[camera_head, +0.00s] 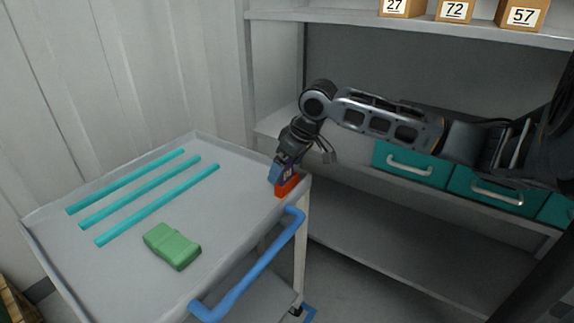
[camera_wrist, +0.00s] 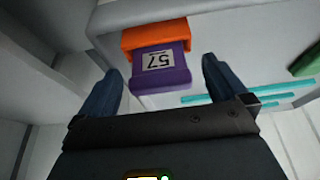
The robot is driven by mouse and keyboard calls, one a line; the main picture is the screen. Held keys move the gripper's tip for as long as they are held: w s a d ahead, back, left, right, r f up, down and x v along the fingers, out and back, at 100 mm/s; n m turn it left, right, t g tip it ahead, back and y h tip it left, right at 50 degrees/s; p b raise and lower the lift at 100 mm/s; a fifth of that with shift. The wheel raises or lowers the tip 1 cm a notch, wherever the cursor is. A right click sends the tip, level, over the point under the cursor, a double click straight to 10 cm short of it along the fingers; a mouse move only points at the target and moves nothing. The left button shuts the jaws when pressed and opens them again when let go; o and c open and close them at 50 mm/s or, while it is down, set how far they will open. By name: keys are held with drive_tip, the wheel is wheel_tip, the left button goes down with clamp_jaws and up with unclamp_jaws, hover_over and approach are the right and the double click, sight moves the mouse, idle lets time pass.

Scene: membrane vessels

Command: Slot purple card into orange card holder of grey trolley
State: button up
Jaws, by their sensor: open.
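The purple card (camera_wrist: 178,80) with a white label reading 57 shows in the wrist view. Its far edge meets the orange card holder (camera_wrist: 153,37), and it appears to sit in it; how deep I cannot tell. The holder (camera_head: 286,187) is at the right corner of the grey trolley (camera_head: 232,178) in the head view. My gripper (camera_wrist: 163,70) is open, with one finger on each side of the card and visible gaps between. In the head view my gripper (camera_head: 281,172) is right at the holder and mostly hides the card.
Several teal rods (camera_head: 140,190) and a green block (camera_head: 172,246) lie on the trolley top. A blue handle (camera_head: 255,270) runs along its right side. Shelving (camera_head: 410,235) with teal drawers (camera_head: 411,165) and numbered boxes (camera_head: 455,10) stands behind and to the right.

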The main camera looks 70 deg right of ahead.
drive_tip(key=v, duration=0.7)
drive_tip(key=shift+s+r, duration=0.25)
drive_tip(key=shift+r, duration=0.1)
